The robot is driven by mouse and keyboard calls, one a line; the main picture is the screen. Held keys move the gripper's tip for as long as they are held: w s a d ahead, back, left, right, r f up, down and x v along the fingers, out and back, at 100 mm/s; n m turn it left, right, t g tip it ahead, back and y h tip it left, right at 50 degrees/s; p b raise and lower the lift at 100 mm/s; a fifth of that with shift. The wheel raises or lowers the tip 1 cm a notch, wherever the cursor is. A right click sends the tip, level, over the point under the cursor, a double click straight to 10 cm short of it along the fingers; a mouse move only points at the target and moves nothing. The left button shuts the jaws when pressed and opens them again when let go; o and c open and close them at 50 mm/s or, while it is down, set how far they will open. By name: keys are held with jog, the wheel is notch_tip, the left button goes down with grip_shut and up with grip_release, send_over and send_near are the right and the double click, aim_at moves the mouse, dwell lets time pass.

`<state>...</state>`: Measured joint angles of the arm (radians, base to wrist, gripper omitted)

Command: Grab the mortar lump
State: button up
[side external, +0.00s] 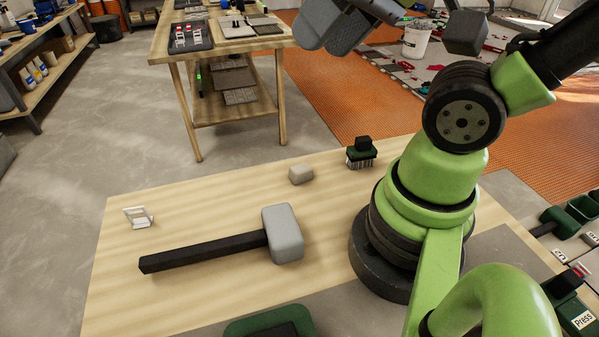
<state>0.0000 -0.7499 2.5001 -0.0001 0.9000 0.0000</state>
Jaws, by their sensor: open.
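The mortar lump (301,173) is a small, rounded, beige-grey block. It lies on the wooden bench top, behind the hammer head and left of my arm's base. My gripper (401,30) is at the top edge of the side view, partly cut off. Its dark grey finger parts stand apart, with nothing seen between them. It is well above the bench and apart from the lump.
A mallet (283,234) with a grey head and black handle lies in front of the lump. Bare wood surrounds the lump. A second table (199,60) stands behind.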

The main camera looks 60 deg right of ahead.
jog(key=o, duration=0.5)
jog(key=m+g+h, duration=0.2)
jog(key=m+g, duration=0.5)
jog(key=m, duration=1.3)
send_over(300, 167)
notch_tip(300, 167, down, 20)
jog(key=f, duration=0.4)
jog(key=shift+w+d+f, duration=0.15)
jog(key=shift+d+f, duration=0.1)
jog(key=shift+f, duration=0.1)
jog(key=shift+s+a+f, duration=0.1)
jog(key=shift+a+f, duration=0.05)
jog(key=shift+f, duration=1.4)
jog(key=shift+s+a+f, duration=0.1)
jog(key=shift+f, duration=1.45)
